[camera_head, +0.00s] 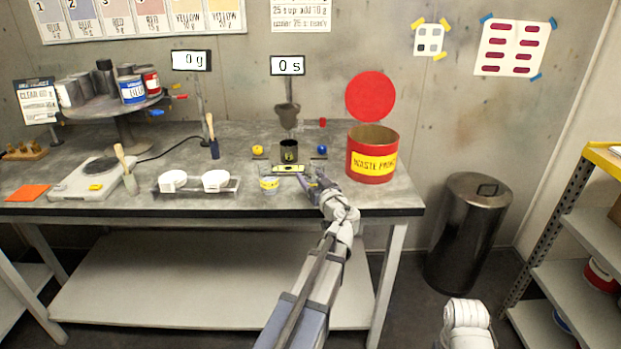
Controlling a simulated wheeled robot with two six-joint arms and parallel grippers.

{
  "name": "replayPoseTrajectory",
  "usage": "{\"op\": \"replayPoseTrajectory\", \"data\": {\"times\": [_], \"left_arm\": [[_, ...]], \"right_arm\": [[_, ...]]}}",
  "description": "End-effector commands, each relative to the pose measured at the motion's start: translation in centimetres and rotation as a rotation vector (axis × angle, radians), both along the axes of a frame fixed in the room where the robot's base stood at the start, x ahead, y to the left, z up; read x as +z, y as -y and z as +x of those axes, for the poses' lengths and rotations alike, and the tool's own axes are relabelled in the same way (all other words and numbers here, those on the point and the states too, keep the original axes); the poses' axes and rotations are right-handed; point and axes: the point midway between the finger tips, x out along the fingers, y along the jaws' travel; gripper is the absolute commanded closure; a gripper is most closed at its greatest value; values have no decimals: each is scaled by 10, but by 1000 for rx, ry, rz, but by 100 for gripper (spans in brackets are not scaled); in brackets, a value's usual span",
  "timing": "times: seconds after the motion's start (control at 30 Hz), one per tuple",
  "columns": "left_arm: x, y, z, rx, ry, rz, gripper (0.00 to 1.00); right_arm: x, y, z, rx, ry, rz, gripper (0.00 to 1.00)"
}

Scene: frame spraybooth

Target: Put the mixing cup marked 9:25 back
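A small pale cup (268,184) with a yellow and blue marking stands near the front edge of the workbench (380,199). Its marking is too small to read, so I cannot tell whether it says 9:25. Two white cups (172,179) (216,179) sit on a low metal rack to its left. My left gripper (308,184) is just right of the pale cup, low over the bench and apparently apart from it. Its fingers are too small to show whether they are open. My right gripper is out of view; only a white part of my arm shows at bottom right.
A dark container (289,152) stands under a mixer (288,112) behind the gripper. A red waste bin (372,160) with its lid raised stands close on the right. Brushes, a scale (95,178) and a round stand of cans (118,104) occupy the left.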

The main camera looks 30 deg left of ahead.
Motion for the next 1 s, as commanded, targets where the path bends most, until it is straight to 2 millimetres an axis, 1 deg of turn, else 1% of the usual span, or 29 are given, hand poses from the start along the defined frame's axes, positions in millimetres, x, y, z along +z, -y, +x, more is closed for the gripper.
{"op": "replayPoseTrajectory", "data": {"times": [0.03, 0.23, 0.47, 0.57, 0.67, 1.0], "left_arm": [[0, 0, 0, 0, 0, 0, 29], [0, 0, 0, 0, 0, 0, 7], [1, 0, 0, 0, 0, 0, 6], [5, 0, 0, 0, 0, 0, 6], [3, 11, -9, -2, 0, 0, 6], [3, 67, -51, -3, 0, 0, 6]], "right_arm": [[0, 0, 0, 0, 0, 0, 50], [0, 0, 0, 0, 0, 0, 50], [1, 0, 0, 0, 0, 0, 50], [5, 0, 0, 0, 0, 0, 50], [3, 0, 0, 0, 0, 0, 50], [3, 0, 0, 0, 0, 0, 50]]}}
